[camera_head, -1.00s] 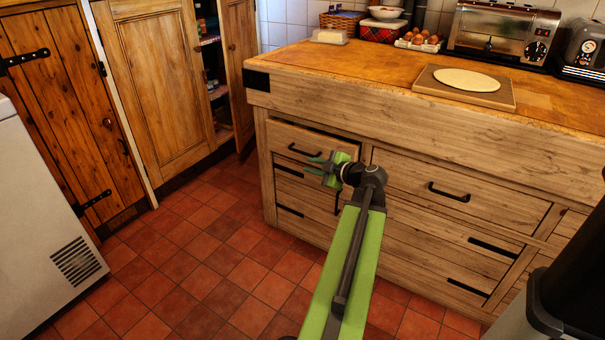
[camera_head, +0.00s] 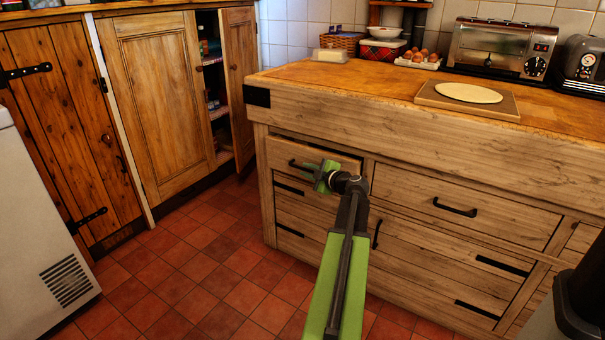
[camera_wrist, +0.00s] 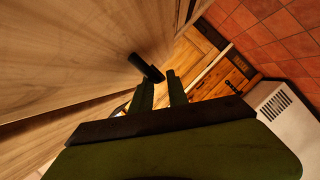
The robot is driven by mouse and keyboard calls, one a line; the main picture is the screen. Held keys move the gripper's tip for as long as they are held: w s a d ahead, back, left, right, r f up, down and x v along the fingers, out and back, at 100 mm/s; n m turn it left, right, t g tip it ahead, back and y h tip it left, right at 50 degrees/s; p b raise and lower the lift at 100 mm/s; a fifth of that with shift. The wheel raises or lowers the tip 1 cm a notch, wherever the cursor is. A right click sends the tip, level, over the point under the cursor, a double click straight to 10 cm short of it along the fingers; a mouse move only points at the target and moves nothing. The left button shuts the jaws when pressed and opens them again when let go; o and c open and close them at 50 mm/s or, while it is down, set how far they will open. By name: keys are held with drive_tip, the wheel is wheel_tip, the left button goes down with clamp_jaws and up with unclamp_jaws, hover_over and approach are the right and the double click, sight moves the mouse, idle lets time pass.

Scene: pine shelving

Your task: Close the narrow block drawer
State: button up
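The narrow block drawer (camera_head: 278,150) is at the upper left of the wooden block's front in the head view. It stands slightly open, with a dark gap along its top edge. Its dark bar handle (camera_head: 293,163) is partly hidden by my gripper. My gripper (camera_head: 312,168), green with a dark wrist, is in front of the drawer at the handle's right end.
A wide drawer (camera_head: 455,192) is to the right, with more drawer fronts below. The block top carries a board (camera_head: 450,103), eggs (camera_head: 418,58) and a toaster oven (camera_head: 500,48). A white appliance (camera_head: 40,230) stands at left. The tiled floor (camera_head: 190,270) between is clear.

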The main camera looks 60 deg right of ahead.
drive_tip(key=x, duration=0.3)
drive_tip(key=shift+w, duration=0.15)
clamp_jaws()
idle(1.3)
